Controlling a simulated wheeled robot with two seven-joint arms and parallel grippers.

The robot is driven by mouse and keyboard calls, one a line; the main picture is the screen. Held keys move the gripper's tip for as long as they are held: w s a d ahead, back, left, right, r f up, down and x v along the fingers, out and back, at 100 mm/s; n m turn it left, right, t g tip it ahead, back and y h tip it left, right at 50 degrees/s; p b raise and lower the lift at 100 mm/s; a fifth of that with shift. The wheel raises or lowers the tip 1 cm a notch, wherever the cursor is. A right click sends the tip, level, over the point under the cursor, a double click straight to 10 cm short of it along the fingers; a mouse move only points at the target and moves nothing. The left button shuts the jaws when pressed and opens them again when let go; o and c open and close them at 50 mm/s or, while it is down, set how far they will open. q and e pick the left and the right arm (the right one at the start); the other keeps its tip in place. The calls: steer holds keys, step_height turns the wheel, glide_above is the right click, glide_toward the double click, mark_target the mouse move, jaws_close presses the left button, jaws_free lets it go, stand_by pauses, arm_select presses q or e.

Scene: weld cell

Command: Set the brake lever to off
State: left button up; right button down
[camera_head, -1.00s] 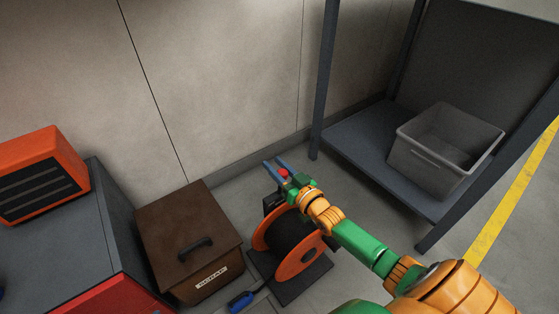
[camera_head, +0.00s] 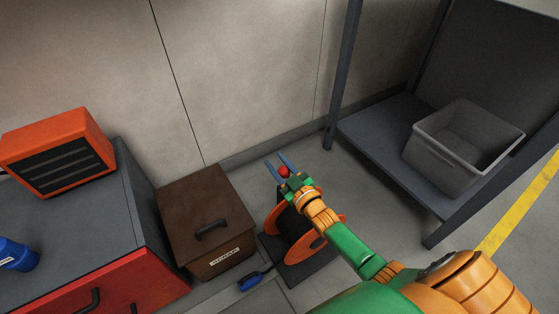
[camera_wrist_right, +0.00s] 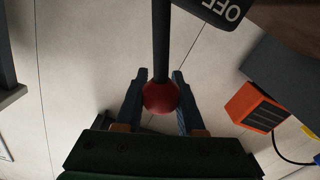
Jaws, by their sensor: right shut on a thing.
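The brake lever shows in the right wrist view as a black rod (camera_wrist_right: 161,42) ending in a red ball knob (camera_wrist_right: 161,97). The red knob also shows in the head view (camera_head: 284,171), above the cable reel (camera_head: 303,248) with orange flanges. My right gripper (camera_head: 277,163) is shut on the knob, with one blue finger on each side of it in the right wrist view (camera_wrist_right: 158,88). A dark plate marked OFF (camera_wrist_right: 224,8) is at the top of the wrist view, right of the rod. The lever's base is hidden. My left gripper is not in view.
A brown lidded box (camera_head: 207,222) stands left of the reel. A blue connector (camera_head: 249,284) lies in front. A red cabinet (camera_head: 110,283) with an orange unit (camera_head: 62,150) is at left. A shelf (camera_head: 375,150) with a grey bin (camera_head: 465,148) stands at right.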

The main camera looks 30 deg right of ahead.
mark_target(285, 176)
steer(key=shift+s+a+f, duration=0.1)
steer(key=shift+a+f, duration=0.05)
steer(key=shift+f, duration=0.1)
steer(key=c, duration=0.5)
jaws_free()
steer(key=shift+r, duration=0.1)
steer(key=shift+s, duration=0.25)
steer(key=s+p, duration=0.1)
steer(key=s, duration=0.1)
steer(key=s+p, duration=0.1)
steer(key=s, duration=0.3)
steer(key=shift+d+p, duration=0.25)
steer(key=shift+p, duration=0.15)
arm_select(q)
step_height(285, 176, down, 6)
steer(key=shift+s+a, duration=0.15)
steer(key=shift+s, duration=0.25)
arm_select(e)
steer(key=shift+s, duration=0.25)
